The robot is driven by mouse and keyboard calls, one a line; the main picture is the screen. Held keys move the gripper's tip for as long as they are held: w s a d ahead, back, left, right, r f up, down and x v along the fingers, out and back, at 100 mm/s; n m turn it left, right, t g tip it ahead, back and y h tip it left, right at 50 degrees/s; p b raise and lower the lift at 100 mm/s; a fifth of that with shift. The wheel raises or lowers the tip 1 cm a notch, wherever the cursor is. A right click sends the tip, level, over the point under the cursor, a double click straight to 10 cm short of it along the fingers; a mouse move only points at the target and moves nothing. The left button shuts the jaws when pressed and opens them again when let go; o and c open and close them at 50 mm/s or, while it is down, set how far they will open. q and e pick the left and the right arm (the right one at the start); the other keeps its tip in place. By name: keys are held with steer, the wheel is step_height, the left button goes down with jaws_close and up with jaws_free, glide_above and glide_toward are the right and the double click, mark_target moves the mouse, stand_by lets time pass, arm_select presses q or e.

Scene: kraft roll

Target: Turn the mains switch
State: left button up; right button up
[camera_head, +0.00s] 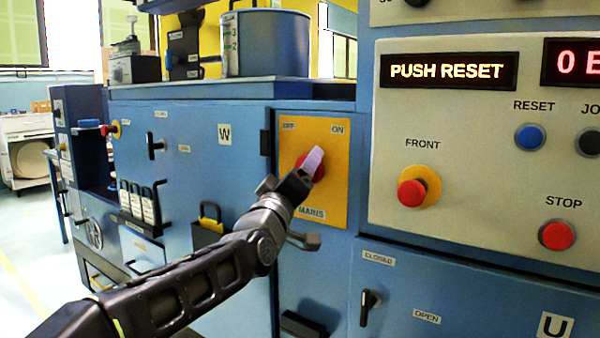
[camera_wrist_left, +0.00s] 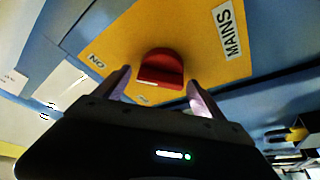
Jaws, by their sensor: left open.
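The mains switch is a red knob (camera_head: 319,172) on a yellow plate (camera_head: 325,195) marked OFF at upper left, ON at upper right and MAINS below. My left gripper (camera_head: 312,163) is in front of the knob and hides much of it. In the left wrist view the red knob (camera_wrist_left: 161,68) lies between the two spread fingers of my left gripper (camera_wrist_left: 158,88), with gaps visible on both sides. The gripper is open; I cannot tell whether a finger touches the knob. The knob's exact pointing direction is hard to tell. My right gripper is not in view.
To the right are a red FRONT button (camera_head: 411,193), a blue RESET button (camera_head: 530,137), a red STOP button (camera_head: 557,234) and a lit PUSH RESET display (camera_head: 447,71). A black latch handle (camera_head: 369,305) is below.

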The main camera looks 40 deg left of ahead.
arm_select(q)
steer(key=v, duration=0.7)
steer(key=shift+s+f, duration=0.15)
steer(key=shift+s, duration=0.15)
steer(key=shift+d, duration=0.1)
